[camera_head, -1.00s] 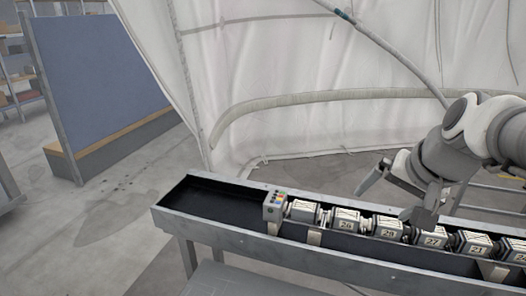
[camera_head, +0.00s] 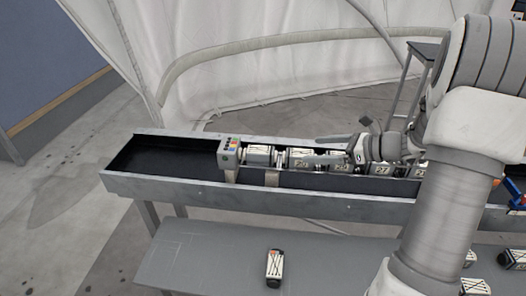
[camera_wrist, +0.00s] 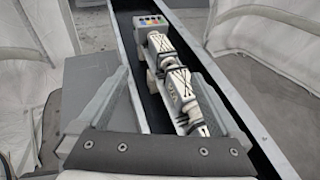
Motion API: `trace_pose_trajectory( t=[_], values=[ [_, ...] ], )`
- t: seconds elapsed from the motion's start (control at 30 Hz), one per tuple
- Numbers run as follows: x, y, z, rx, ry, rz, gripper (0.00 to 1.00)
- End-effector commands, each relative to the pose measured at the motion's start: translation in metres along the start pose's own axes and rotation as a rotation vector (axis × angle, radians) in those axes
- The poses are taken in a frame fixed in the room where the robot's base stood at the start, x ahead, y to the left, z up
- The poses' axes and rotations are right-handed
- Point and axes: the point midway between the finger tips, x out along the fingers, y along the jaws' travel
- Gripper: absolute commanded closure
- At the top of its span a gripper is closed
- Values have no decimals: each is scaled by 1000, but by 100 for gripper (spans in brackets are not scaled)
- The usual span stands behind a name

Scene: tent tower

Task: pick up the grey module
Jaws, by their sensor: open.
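A row of pale grey modules with printed faces and numbers (camera_head: 300,158) lies in the long trough; which one is the grey module I cannot tell. A small grey box with coloured buttons (camera_head: 229,152) stands at the row's left end. It also shows in the wrist view (camera_wrist: 153,27). A separate module with a white face and dark ends (camera_head: 274,264) lies on the lower table. My gripper (camera_head: 322,149) is open and empty over the row, pointing left. In the wrist view my fingers (camera_wrist: 165,78) spread either side of the row, with module faces (camera_wrist: 178,84) between them.
The grey trough (camera_head: 270,203) has an empty black section (camera_head: 160,157) at its left end. A grey lower table (camera_head: 200,262) stands in front, with more modules (camera_head: 512,259) at right. White tent fabric (camera_head: 270,80) hangs behind.

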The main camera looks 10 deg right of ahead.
Motion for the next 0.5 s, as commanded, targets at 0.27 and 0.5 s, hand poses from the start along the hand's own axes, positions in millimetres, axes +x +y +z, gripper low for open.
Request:
trace_pose_trajectory(
  t=[0.27, 0.5],
  values=[
    [46, -1, -2, 13, -8, 1, 0],
    [96, -1, -1, 11, -7, 0, 0]
  ],
)
